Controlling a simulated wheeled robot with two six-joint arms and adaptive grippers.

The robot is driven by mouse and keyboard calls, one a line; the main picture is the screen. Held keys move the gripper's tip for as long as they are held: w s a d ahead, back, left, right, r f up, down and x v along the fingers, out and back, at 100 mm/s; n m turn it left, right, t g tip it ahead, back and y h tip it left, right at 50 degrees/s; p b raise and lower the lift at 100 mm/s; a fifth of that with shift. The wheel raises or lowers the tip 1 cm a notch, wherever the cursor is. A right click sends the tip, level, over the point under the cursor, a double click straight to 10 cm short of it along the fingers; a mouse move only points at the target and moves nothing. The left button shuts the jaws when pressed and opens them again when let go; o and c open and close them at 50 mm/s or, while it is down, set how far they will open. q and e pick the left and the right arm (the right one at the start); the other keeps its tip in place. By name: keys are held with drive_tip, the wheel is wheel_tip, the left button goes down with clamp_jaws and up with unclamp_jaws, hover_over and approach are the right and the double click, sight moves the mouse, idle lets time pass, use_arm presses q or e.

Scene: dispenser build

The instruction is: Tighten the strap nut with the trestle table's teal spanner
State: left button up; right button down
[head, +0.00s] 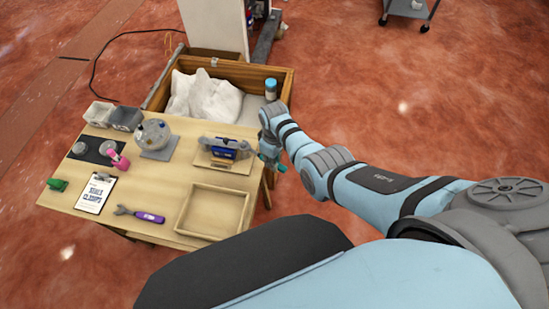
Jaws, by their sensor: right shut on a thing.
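My right gripper (269,152) is just off the right edge of the trestle table (165,190), pointing down. It is shut on a small teal thing that is mostly hidden by the jaws; it may be the teal spanner, but its shape is not clear. Another spanner (140,214), with a grey head and a purple handle, lies flat near the table's front edge. I cannot make out the strap nut. My left gripper is out of view.
The table holds an empty wooden tray (185,213), a clipboard (95,194), a blue device on a board (224,148), a round clear container (153,135), grey bins (125,118) and a green item (57,184).

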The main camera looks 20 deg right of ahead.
drive_tip(key=shift+s+a+m, duration=0.3)
drive_tip(key=shift+a+m, duration=0.25)
drive_tip(key=shift+a, duration=0.05)
drive_tip(key=shift+s+a+m, duration=0.25)
drive_tip(key=shift+a+m, duration=0.3)
drive_tip(key=shift+a, duration=0.1)
drive_tip(key=shift+s+a+m, duration=0.15)
drive_tip(key=shift+a+m, duration=0.2)
drive_tip(key=shift+m, duration=0.15)
idle(0.4)
wheel_tip(320, 180, up, 4)
drive_tip(key=shift+r, duration=0.1)
idle(0.6)
